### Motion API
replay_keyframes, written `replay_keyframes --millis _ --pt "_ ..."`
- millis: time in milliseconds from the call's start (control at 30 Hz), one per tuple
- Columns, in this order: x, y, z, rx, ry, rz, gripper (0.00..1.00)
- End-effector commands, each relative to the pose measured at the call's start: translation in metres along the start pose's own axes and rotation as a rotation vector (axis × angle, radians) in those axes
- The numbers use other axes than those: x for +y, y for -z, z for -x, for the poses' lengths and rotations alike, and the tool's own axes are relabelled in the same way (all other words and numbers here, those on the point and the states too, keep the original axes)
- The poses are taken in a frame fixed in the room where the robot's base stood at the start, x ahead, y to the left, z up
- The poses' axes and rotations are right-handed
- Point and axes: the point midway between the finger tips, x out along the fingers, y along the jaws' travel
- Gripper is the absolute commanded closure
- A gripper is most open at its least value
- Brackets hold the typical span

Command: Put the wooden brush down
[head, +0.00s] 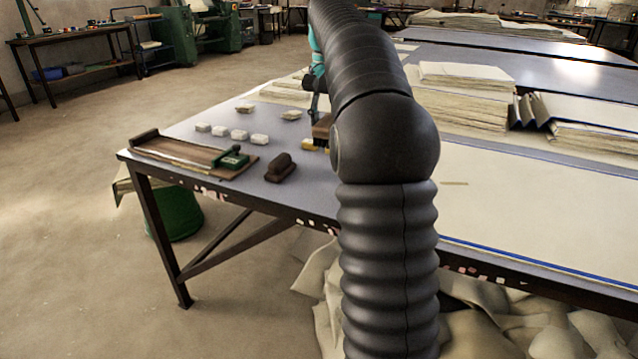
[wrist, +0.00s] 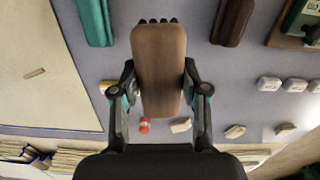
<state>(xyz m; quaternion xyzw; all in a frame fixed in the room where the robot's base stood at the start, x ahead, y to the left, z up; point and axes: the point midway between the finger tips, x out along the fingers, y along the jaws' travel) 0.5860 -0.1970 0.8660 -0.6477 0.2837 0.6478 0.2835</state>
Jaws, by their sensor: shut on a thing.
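The wooden brush (wrist: 158,70) is a brown rounded block in the middle of the wrist view. Small dark tufts show past its far end. My gripper (wrist: 160,85) is shut on it, one finger against each long side. In the head view a small part of the brush (head: 321,130) shows beside my arm, which hides most of the gripper. The brush is over the grey-blue table (head: 225,193); I cannot tell whether it touches the top.
A dark brown block (head: 280,167) and a board with a green tool (head: 233,159) lie near the table's left end. Several whitish blocks (head: 239,135) lie behind them. A teal object (wrist: 96,22) lies left of the brush in the wrist view. Pale cloth (head: 540,212) covers the right.

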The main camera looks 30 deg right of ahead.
Motion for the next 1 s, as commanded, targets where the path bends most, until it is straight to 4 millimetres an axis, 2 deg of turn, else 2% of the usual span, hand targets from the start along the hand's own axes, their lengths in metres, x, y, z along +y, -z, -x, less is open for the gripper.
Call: replay_keyframes --millis 33,133,200,333,467,800,1000 --pt "0.021 0.013 0.002 0.000 0.000 -0.028 0.88" --pt "0.051 0.029 0.005 0.001 0.001 -0.058 0.88" --pt "0.066 0.036 0.007 0.001 0.001 -0.073 0.88" --pt "0.078 0.041 0.007 -0.001 0.000 -0.084 0.88" --pt "0.068 0.032 0.000 -0.002 0.000 -0.082 0.88" --pt "0.014 -0.009 -0.042 -0.001 0.000 -0.079 0.88" --pt "-0.008 -0.025 -0.058 0.000 0.000 -0.081 0.88"
